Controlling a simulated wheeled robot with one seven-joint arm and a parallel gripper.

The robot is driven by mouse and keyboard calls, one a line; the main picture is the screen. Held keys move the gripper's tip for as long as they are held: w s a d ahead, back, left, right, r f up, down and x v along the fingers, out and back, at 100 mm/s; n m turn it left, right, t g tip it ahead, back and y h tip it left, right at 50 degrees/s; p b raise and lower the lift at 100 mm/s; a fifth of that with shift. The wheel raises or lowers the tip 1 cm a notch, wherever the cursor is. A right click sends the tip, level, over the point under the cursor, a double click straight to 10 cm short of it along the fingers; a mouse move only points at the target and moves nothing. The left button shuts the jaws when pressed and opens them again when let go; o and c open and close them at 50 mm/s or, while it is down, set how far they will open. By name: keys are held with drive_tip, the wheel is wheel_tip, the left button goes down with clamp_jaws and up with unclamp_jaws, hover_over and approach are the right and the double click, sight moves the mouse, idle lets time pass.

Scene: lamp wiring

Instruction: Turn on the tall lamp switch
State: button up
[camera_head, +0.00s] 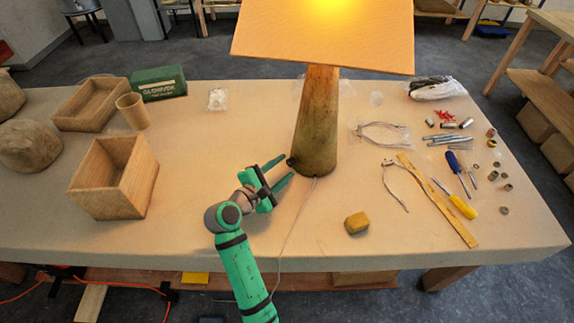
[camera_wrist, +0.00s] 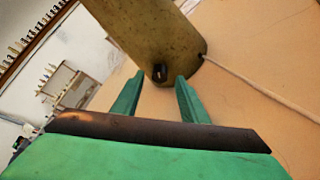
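The tall lamp (camera_head: 316,125) stands on the table with a thick tapered base and a wide shade (camera_head: 325,35), which glows yellow-orange at the top. In the wrist view the lamp base (camera_wrist: 150,35) fills the top middle. A small dark switch (camera_wrist: 159,73) sits low on the base, and it also shows at the base's left side in the head view (camera_head: 291,162). My gripper (camera_head: 283,168) is open, with its green fingers pointing at the base. In the wrist view the fingers (camera_wrist: 158,92) lie either side of the switch, with nothing between them; contact cannot be told.
A pale cord (camera_head: 298,212) runs from the base toward the front edge. A wooden box (camera_head: 113,190) stands left.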

sight(289, 163)
drive_tip(key=shift+x, duration=1.45)
drive_tip(key=shift+w, duration=0.1)
clamp_jaws()
drive_tip(key=shift+a, duration=0.15)
drive_tip(key=shift+f+m+t, duration=0.1)
drive_tip(key=shift+m+t, duration=0.3)
drive_tip(key=shift+m, duration=0.2)
drive_tip(key=shift+s, duration=0.25)
unclamp_jaws()
drive_tip(key=v, duration=1)
drive_tip(key=shift+s+a, duration=0.1)
drive_tip(key=shift+s, duration=0.15)
